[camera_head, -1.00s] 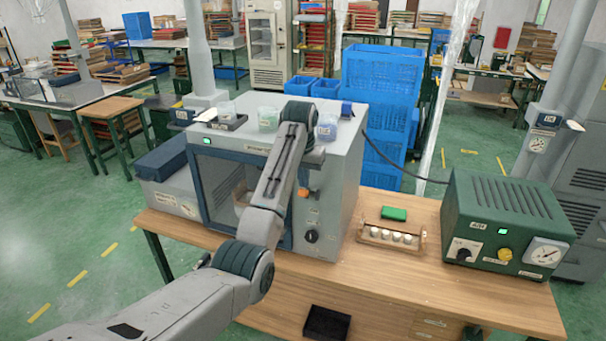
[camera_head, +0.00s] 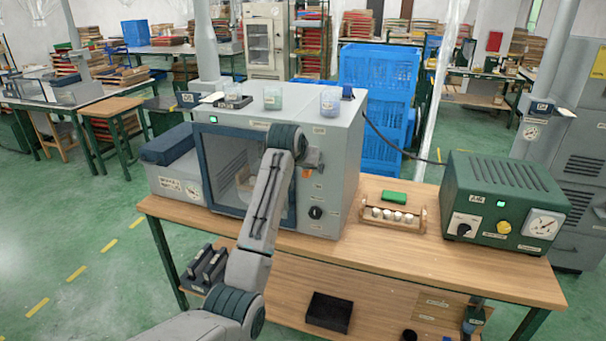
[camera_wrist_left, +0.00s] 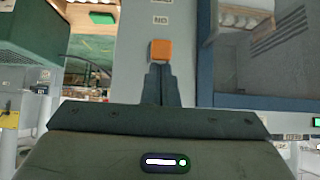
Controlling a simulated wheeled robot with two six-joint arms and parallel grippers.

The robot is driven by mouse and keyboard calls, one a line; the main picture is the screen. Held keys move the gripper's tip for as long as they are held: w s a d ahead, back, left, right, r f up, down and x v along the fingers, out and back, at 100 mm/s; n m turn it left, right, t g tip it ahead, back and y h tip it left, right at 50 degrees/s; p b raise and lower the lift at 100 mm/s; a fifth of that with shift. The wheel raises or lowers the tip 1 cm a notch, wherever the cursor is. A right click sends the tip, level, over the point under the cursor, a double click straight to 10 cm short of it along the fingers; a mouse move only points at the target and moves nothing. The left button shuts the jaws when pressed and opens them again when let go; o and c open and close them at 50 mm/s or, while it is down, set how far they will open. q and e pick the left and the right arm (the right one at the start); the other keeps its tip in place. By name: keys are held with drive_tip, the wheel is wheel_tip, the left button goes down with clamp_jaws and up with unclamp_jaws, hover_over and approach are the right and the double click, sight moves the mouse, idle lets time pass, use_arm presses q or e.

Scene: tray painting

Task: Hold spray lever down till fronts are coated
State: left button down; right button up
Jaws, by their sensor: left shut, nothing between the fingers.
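The grey spray booth (camera_head: 345,165) stands on the wooden bench, with a blue-framed window on its front. The orange spray lever (camera_head: 312,172) is on the front panel right of the window, partly covered by my left arm. In the left wrist view the orange lever (camera_wrist_left: 160,50) lies right at the tips of my left gripper (camera_wrist_left: 159,72), whose fingers are shut together and empty. Whether they touch or press it I cannot tell. Through the window, a rack of pale pieces (camera_wrist_left: 245,18) shows in part; its coating is unclear. My right gripper is out of view.
A green unit (camera_head: 505,205) with a gauge stands at the bench's right. A wooden rack (camera_head: 392,220) of white balls with a green block sits between it and the booth. Cups stand on the booth top. A black tray (camera_head: 328,313) lies below the bench top.

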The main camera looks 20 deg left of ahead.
use_arm(q)
drive_tip(key=shift+s+f+b, duration=0.3)
drive_tip(key=shift+s+f, duration=0.05)
drive_tip(key=shift+f, duration=0.45)
wheel_tip(320, 180, down, 8)
drive_tip(key=t+b, duration=0.3)
drive_tip(key=shift+s+f+b, duration=0.2)
drive_tip(key=shift+s+b, duration=0.1)
drive_tip(key=shift+b, duration=0.05)
use_arm(e)
drive_tip(key=f, duration=0.5)
drive_tip(key=shift+w, duration=0.35)
use_arm(q)
drive_tip(key=shift+f, duration=0.15)
use_arm(e)
drive_tip(key=shift+w, duration=0.15)
